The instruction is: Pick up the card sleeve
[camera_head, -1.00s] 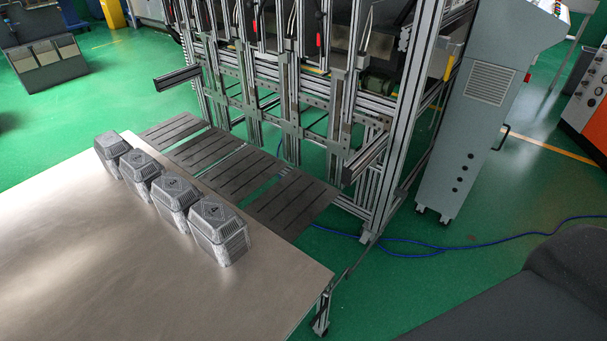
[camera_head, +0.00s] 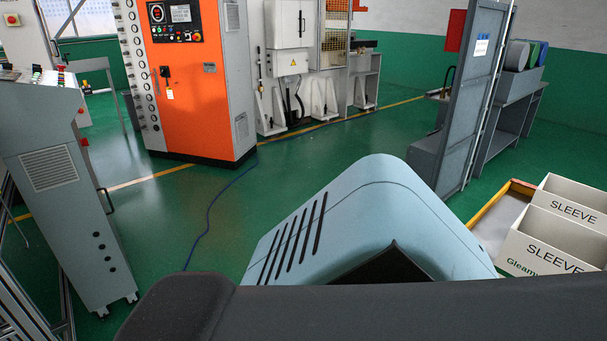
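Two white cartons lettered "SLEEVE" stand at the right edge, partly cut off by the frame. The nearer card sleeve (camera_head: 530,255) also shows green lettering that starts "Gleam". The farther card sleeve (camera_head: 570,208) stands just behind it.
A tall grey cabinet (camera_head: 70,190) stands at the left and an orange control cabinet (camera_head: 205,100) at the back. A grey panel door (camera_head: 468,90) stands beyond the cartons. A blue cable (camera_head: 208,220) lies on the green floor, which is otherwise clear in the middle.

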